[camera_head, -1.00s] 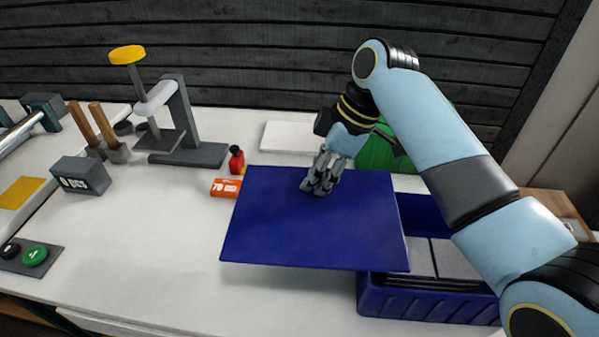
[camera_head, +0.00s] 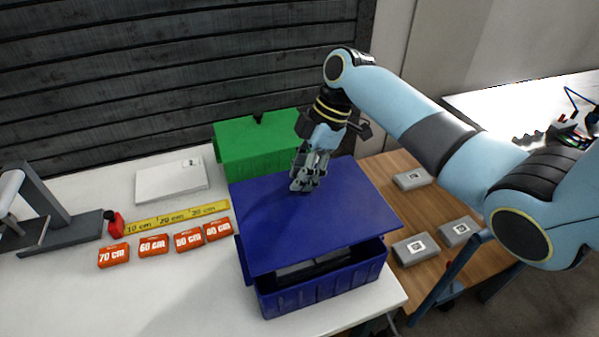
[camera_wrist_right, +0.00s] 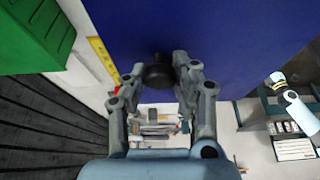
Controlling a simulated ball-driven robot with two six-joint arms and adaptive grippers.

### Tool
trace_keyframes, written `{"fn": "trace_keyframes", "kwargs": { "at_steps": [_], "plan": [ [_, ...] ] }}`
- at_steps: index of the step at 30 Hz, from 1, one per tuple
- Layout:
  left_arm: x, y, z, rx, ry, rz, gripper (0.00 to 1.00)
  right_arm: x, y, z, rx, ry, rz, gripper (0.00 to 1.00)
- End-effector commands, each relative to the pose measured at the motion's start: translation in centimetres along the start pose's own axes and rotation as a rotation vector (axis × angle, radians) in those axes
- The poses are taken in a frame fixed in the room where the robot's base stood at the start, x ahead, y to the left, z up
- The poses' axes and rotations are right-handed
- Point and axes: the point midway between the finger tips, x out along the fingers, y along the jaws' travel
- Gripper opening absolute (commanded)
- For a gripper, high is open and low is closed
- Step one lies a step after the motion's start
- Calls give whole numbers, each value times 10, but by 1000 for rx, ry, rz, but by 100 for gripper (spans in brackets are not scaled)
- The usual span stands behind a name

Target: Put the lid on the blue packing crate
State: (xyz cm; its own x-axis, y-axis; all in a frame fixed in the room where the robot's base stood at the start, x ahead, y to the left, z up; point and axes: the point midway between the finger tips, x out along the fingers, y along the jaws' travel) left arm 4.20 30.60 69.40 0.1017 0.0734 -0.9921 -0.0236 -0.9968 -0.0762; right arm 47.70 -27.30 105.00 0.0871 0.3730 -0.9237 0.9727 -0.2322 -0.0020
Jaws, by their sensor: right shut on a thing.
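The blue lid (camera_head: 300,222) is a flat panel above the blue packing crate (camera_head: 322,285) in the head view. It covers most of the crate's opening and looks tilted, with a gap at the front where grey contents show. My right gripper (camera_head: 306,180) is shut on the lid's top, near its back middle. In the right wrist view, my right gripper (camera_wrist_right: 160,78) holds a dark round knob (camera_wrist_right: 158,75) on the lid (camera_wrist_right: 215,40). Whether the lid touches the crate's rim at the back is hidden. My left gripper is out of view.
A green crate (camera_head: 257,145) stands behind the lid. Orange length tags (camera_head: 188,243), a yellow ruler (camera_head: 175,218) and a white panel (camera_head: 171,180) lie to the left. Grey boxes (camera_head: 415,249) rest on a wooden surface (camera_head: 400,205) at right. The front left tabletop is clear.

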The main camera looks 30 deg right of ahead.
Motion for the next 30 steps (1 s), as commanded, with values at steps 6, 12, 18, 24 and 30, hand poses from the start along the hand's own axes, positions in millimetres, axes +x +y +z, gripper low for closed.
{"fn": "trace_keyframes", "kwargs": {
  "at_steps": [6,12,18,24,30],
  "plan": [
    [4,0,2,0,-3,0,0,5,0,2,0,0,-4,0],
    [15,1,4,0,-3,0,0,20,0,8,0,0,-4,0],
    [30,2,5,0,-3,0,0,40,0,17,2,-1,-5,0],
    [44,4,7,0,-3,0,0,60,0,25,0,-1,-3,0],
    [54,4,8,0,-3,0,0,75,0,31,0,-1,-4,0]
  ]
}}
